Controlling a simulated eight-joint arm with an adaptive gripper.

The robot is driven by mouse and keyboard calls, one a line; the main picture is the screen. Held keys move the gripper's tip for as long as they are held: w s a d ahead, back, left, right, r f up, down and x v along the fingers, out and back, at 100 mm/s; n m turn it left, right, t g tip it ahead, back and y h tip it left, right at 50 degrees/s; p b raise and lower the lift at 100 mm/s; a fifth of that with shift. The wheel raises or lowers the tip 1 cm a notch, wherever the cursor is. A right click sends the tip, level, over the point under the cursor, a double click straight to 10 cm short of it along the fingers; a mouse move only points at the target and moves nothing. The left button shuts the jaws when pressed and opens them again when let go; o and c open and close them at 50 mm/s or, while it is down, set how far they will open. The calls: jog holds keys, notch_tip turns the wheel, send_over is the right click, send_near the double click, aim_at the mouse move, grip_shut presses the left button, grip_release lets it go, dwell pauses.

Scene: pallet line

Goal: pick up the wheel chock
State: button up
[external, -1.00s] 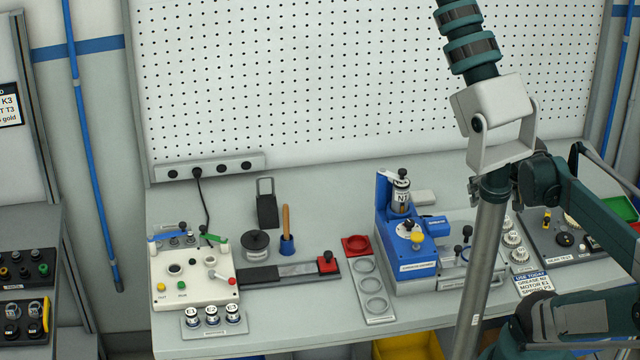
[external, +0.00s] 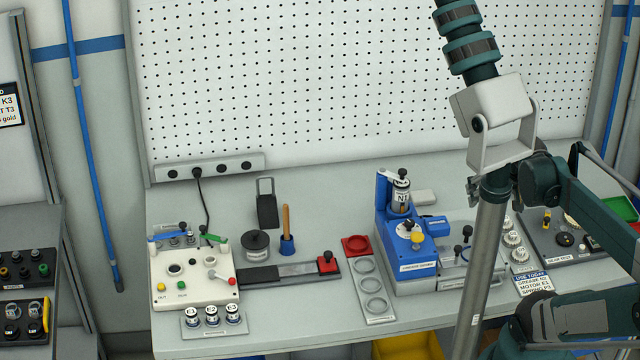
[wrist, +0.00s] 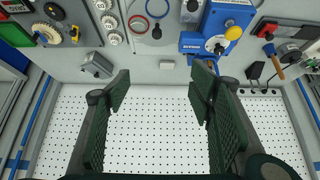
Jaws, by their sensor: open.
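A black wedge-like block with a loop handle, which looks like the wheel chock (external: 267,210), lies at the back of the bench, left of centre in the external view. In the wrist view it appears as a small dark shape (wrist: 254,70) on the right. My gripper (wrist: 160,88) is open and empty in the wrist view, its two dark green fingers spread over the white pegboard. The chock is well outside the fingers, to their upper right there. I cannot make out the fingertips in the external view.
The blue press (external: 408,255) is to the right. A cable hangs to the left. The pegboard (external: 350,80) rises behind.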

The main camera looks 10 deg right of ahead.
jog(key=shift+w, duration=0.1)
jog(key=w+a+r+g, duration=0.1)
jog(key=w+a+r, duration=0.1)
jog(key=w+a, duration=0.35)
jog(key=w+a+r, duration=0.1)
jog(key=w+a, duration=0.2)
jog(key=w, duration=0.6)
jog(key=shift+g, duration=0.4)
jog(key=w+a+f, duration=0.1)
jog(key=w+a, duration=0.3)
jog(key=w+a+f, duration=0.1)
jog(key=w+a, duration=0.3)
jog(key=w+a+f, duration=0.1)
jog(key=w+a, duration=0.3)
jog(key=shift+w+a+f, duration=0.15)
jog(key=shift+a+f, duration=0.1)
jog(key=shift+a, duration=0.15)
jog(key=w+a+f, duration=0.4)
jog(key=a, duration=0.3)
jog(key=w+a+f, duration=0.4)
jog(key=a+f, duration=0.1)
jog(key=a, duration=0.2)
send_near(267, 204)
jog(key=shift+w+d+f+g, duration=0.15)
jog(key=shift+w+f+g, duration=0.25)
jog(key=shift+w+f, duration=0.5)
jog(key=shift+s+a+f, duration=0.1)
jog(key=shift+a+f, duration=0.1)
jog(key=shift+f, duration=0.05)
jog(key=shift+x, duration=1.3)
